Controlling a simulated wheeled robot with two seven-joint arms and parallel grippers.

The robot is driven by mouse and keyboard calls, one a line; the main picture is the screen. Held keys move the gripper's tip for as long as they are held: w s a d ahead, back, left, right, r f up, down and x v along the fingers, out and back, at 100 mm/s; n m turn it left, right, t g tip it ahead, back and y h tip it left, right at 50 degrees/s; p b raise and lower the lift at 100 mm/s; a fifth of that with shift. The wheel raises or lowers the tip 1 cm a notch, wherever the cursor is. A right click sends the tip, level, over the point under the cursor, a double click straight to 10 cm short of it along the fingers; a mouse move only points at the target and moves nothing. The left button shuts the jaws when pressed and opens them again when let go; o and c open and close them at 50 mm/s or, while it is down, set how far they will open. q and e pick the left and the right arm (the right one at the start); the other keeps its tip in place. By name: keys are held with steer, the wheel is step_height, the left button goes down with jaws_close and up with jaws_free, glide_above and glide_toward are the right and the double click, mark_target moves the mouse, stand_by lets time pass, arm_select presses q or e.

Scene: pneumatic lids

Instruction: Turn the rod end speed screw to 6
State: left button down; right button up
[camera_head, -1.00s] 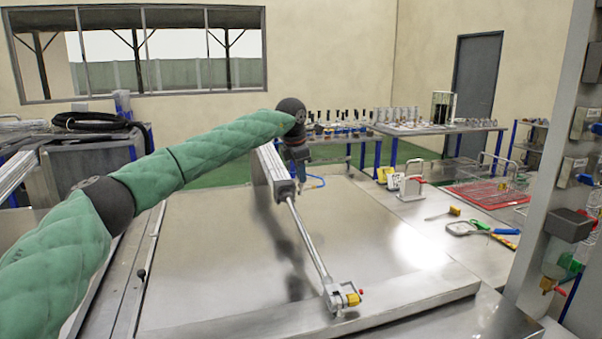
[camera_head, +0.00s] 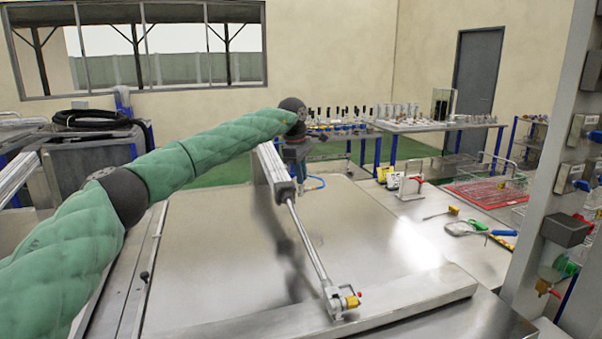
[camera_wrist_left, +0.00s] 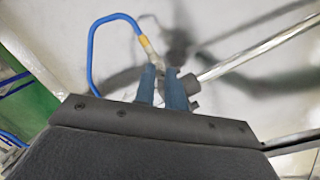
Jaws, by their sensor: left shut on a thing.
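A silver pneumatic cylinder (camera_head: 272,166) lies over the steel lid. My right gripper is out of view.
A blue air hose (camera_wrist_left: 92,50) loops close to the fingers. The steel lid (camera_head: 200,260) is otherwise clear. Hand tools (camera_head: 480,228) and a red tray (camera_head: 490,192) lie at the right. A grey post (camera_head: 560,150) with valves stands at the right.

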arm_select(q)
steer(key=shift+r+m, duration=0.2)
steer(key=shift+m, duration=0.1)
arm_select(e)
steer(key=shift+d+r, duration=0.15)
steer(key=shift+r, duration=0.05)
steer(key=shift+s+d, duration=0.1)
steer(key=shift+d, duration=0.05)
arm_select(q)
steer(key=c, duration=1.7)
jaws_free()
steer(key=shift+c, duration=0.2)
steer(key=shift+f, duration=0.15)
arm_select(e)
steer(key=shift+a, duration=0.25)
